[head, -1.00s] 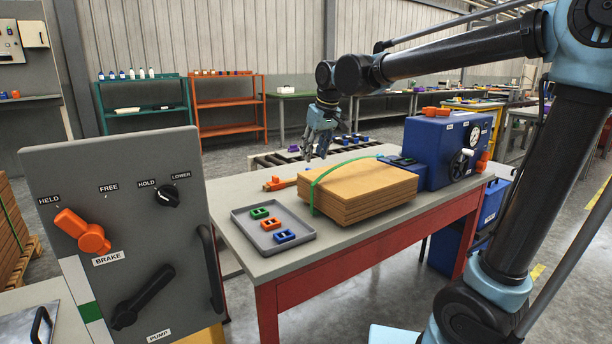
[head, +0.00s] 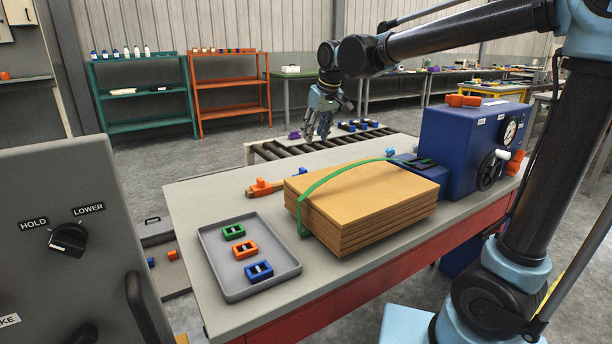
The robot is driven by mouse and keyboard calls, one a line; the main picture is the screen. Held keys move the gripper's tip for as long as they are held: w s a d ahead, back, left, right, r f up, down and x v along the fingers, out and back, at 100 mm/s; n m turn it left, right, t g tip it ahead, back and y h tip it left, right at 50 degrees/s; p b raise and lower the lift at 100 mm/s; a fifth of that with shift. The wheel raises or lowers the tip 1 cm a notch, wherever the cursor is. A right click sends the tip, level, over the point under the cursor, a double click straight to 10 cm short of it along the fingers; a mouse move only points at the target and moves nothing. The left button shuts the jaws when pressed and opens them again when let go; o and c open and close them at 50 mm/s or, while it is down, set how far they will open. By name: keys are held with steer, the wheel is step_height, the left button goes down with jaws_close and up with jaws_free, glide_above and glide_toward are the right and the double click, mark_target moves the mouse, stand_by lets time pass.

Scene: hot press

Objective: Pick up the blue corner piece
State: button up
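The blue corner piece (head: 259,272) lies in the grey tray (head: 210,262) on the workbench. It is the nearest of three corner pieces in a row, with an orange one (head: 245,249) and a green one (head: 233,232) behind it. My gripper (head: 322,134) hangs pointing down beyond the bench's far side, near the roller conveyor. It is well apart from the tray and holds nothing that I can see. Its fingers look spread, with a gap between them.
A stack of brown boards (head: 360,205) with a green strap stands right of the tray. A blue unit with a gauge (head: 470,145) stands at the bench's right end. A grey control panel (head: 60,260) stands at the left.

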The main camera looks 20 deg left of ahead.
mark_target(304, 169)
steer(key=x, duration=1.5)
steer(key=shift+a+f, duration=0.2)
steer(key=shift+a, duration=0.2)
jaws_close()
